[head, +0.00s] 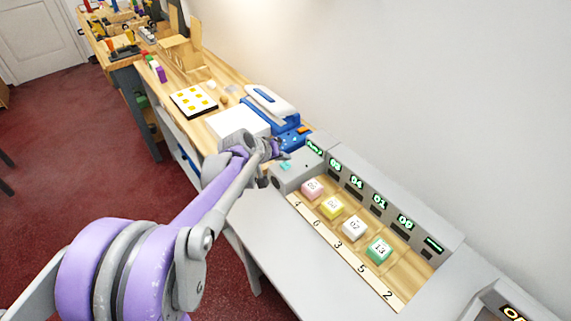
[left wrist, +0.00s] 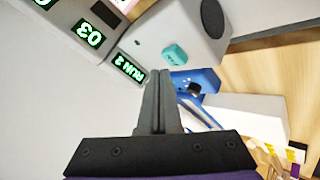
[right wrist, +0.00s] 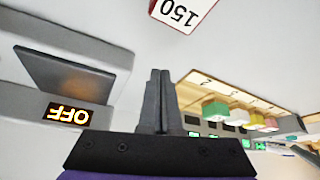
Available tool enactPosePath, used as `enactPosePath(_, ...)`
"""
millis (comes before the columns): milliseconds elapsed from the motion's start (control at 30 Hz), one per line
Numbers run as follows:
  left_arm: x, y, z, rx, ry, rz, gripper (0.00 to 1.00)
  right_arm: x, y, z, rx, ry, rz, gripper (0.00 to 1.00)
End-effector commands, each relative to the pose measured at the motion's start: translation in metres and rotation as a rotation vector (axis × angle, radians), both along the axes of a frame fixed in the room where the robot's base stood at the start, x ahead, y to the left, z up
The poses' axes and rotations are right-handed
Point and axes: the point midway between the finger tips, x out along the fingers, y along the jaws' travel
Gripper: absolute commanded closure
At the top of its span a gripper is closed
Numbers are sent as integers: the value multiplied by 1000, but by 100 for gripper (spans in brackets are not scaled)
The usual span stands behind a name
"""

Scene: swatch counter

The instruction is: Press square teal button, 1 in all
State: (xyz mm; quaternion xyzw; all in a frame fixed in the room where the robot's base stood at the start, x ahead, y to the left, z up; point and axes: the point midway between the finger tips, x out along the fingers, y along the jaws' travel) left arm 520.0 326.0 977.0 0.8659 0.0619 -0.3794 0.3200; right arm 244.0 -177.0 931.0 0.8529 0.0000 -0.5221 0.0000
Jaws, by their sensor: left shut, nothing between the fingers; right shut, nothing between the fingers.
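The teal button (head: 286,165) sits on top of a grey box (head: 299,176) at the left end of the display row. It also shows in the left wrist view (left wrist: 174,54), with small unreadable marks on its face. My left gripper (head: 277,149) is shut and empty, just beyond the button in the head view. In the left wrist view its fingertips (left wrist: 159,73) appear below the button, with a gap in the picture. My right gripper shows only in the right wrist view (right wrist: 159,73), shut and empty.
Pink (head: 312,188), yellow (head: 332,206), white (head: 355,228) and green (head: 379,249) numbered blocks stand before a display panel. A blue and white device (head: 270,104) is behind the left gripper. A dark plate (right wrist: 72,79) and an OFF display (right wrist: 68,114) show near the right gripper.

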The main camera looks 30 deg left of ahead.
Motion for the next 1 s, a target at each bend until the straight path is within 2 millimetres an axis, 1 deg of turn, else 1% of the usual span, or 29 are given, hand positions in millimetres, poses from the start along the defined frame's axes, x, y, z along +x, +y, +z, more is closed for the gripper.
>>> enactPosePath(633, 0, 0, 0, 0, 0, 0, 100, 0, 0, 0, 0, 0, 0, 100)
enactPosePath(900, 0, 0, -9, 0, 0, 0, 100, -2, 0, -7, 0, 4, 0, 100)
enactPosePath(1000, 0, 0, -9, 0, 0, 0, 100, -2, 0, -7, 0, 4, 0, 100)
